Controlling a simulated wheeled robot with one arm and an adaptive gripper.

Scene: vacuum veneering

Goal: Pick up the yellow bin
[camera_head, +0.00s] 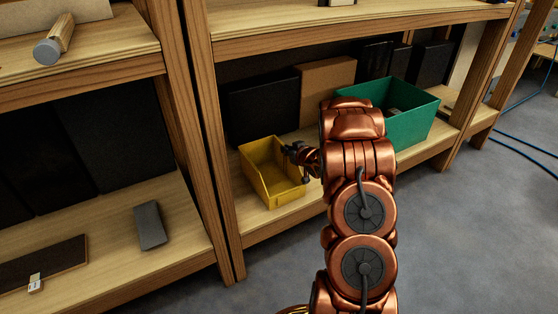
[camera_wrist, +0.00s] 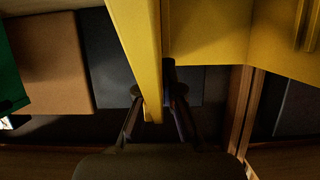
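The yellow bin (camera_head: 268,178) is an open-topped box standing on the lower wooden shelf, left of the green bin. My gripper (camera_head: 298,164) is at the right side wall of the yellow bin, near its rim. In the wrist view, the wall of the yellow bin (camera_wrist: 140,38) runs between the two fingers of my gripper (camera_wrist: 157,94). The fingers are close together, one on each side of the wall, and look shut on it. The exact contact is dark and hard to see. The bin appears to rest on the shelf.
A green bin (camera_head: 413,112) with something dark inside stands close on the right. Black panels (camera_head: 262,110) and a brown panel (camera_head: 326,84) lean behind. A wooden post (camera_head: 213,150) stands left of the yellow bin, and the upper shelf (camera_head: 285,22) is above.

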